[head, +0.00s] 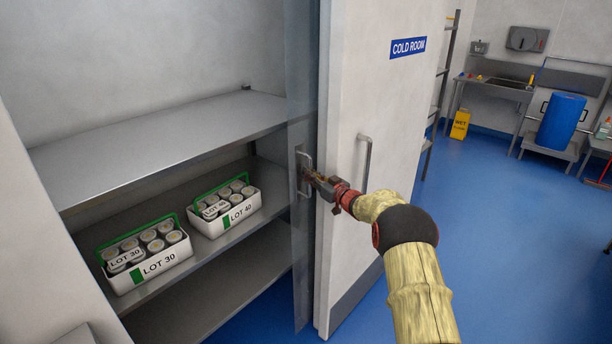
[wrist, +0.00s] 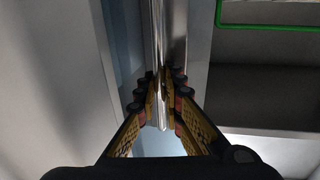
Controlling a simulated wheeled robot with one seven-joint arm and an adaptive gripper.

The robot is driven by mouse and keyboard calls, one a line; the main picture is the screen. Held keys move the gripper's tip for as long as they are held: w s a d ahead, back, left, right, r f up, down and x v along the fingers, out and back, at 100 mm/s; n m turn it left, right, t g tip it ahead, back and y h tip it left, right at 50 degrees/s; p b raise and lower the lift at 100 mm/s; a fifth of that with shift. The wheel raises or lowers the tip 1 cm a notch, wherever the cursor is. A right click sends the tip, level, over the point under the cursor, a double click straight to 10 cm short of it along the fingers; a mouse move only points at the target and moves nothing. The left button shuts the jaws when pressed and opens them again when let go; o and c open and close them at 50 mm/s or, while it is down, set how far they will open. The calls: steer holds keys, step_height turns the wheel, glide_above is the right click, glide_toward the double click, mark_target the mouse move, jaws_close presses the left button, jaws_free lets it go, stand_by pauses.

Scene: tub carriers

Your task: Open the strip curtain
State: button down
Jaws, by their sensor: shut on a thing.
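The strip curtain (head: 301,90) is a narrow, see-through grey band at the right side of the shelf opening, close to the white cold room door. It has a metal pull handle (head: 300,190) on a plate. My gripper (head: 309,178) is shut on this handle. In the wrist view the handle is an upright shiny bar (wrist: 158,40) between the fingertips of my gripper (wrist: 161,95). The fingers hide part of the handle.
Left of the curtain, steel shelves (head: 150,130) stand uncovered. They bear white carriers marked LOT 30 (head: 155,265) and LOT 40 (head: 236,212). The cold room door (head: 385,100), with its own handle (head: 366,160), stands right of the curtain.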

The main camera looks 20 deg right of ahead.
steer(key=c, duration=2)
jaws_free()
steer(key=shift+o, duration=0.2)
steer(key=v, duration=1.2)
